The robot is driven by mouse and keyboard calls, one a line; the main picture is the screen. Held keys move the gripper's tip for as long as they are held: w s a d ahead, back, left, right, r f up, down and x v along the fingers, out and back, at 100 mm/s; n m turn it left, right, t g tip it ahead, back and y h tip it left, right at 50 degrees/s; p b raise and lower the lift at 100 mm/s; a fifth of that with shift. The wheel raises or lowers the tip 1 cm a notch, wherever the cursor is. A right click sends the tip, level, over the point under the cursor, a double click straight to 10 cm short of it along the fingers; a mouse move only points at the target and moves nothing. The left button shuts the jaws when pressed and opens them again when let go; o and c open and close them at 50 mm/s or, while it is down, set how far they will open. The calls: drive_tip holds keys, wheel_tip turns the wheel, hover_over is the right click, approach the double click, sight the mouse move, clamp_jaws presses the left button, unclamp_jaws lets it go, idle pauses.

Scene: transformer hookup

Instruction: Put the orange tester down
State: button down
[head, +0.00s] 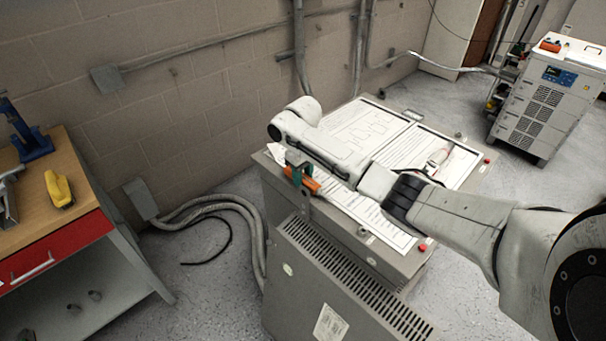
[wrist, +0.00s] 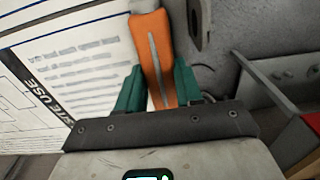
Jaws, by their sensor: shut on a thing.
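The orange tester (head: 311,184) is at the left front edge of the grey transformer cabinet's top (head: 383,252). My gripper (head: 298,168) has green fingers and is shut on it. In the wrist view the tester (wrist: 153,52) is a long orange body with a grey stripe and a pale grey end, and it points away from my gripper (wrist: 159,78) between the two green fingers. A printed sheet lies behind it on the left, with grey metal on the right. I cannot tell whether the tester touches the cabinet top.
Printed sheets (head: 372,215) cover much of the cabinet top, with a small probe-like item (head: 438,158) at the right. A workbench (head: 28,207) with a yellow tool (head: 59,189) stands left. A white wheeled unit (head: 545,100) stands back right.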

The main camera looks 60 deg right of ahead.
drive_tip(key=c, duration=0.7)
unclamp_jaws()
drive_tip(key=shift+f, duration=0.1)
drive_tip(key=shift+c, duration=0.2)
